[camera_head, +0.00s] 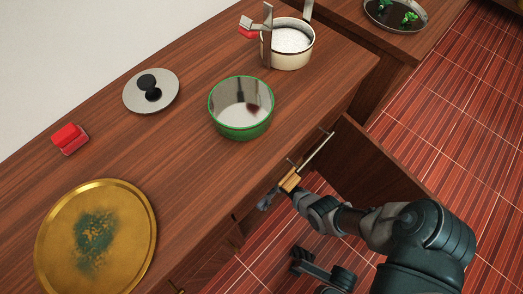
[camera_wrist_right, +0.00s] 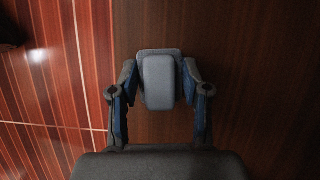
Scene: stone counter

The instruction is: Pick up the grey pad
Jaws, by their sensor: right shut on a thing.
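The grey pad (camera_wrist_right: 160,82) is a rounded, two-layered block in the right wrist view. It sits between the two fingers of my right gripper (camera_wrist_right: 160,88), which is shut on it. In the head view my right gripper (camera_head: 280,192) is at the front edge of the counter, beside the open cabinet door. A tan block (camera_head: 290,180) shows at the fingers there; I cannot tell whether it is the pad's other side.
The wooden counter (camera_head: 185,150) holds a green-rimmed pot (camera_head: 242,130), a lid (camera_head: 135,98), a red block (camera_head: 70,138), a round golden tray (camera_head: 140,205) and a white pot (camera_head: 291,60). An open cabinet door (camera_head: 375,165) stands beside my right arm. The counter's middle front is clear.

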